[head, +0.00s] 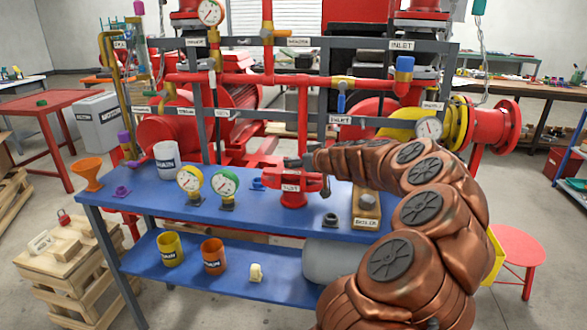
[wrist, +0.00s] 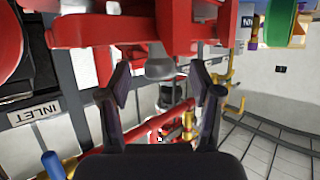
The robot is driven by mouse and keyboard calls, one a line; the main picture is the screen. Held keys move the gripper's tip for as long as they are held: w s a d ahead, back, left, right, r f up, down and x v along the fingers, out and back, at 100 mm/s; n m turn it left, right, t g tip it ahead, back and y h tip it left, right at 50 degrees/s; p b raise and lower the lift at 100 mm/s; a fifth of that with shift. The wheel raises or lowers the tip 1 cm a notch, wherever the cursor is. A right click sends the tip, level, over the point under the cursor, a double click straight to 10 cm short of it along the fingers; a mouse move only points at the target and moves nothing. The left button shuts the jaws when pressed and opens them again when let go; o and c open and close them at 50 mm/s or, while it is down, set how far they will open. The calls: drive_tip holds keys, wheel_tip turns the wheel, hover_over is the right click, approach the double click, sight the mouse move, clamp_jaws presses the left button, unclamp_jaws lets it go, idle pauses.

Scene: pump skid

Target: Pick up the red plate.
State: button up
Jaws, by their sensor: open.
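I cannot make out a separate red plate for certain. A red vise-like fixture (head: 290,183) with a white label stands on the blue bench (head: 245,212). My gripper (head: 303,160) is just above it at the end of my copper-coloured arm, small and partly hidden. In the wrist view, which looks upside down, my gripper (wrist: 158,82) is open, with two dark fingers apart and nothing held between them. A large red body (wrist: 195,28) fills the top of that view, with a grey rounded part (wrist: 161,66) beneath it near the fingertips.
Two gauges (head: 190,180) (head: 224,184), a white mug (head: 167,160), an orange funnel (head: 88,172) and a wooden block (head: 367,207) stand on the bench. Red pipes and a grey frame (head: 450,70) rise behind. A red stool (head: 518,247) stands at right.

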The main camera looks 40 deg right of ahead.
drive_tip(key=shift+x, duration=1.45)
clamp_jaws()
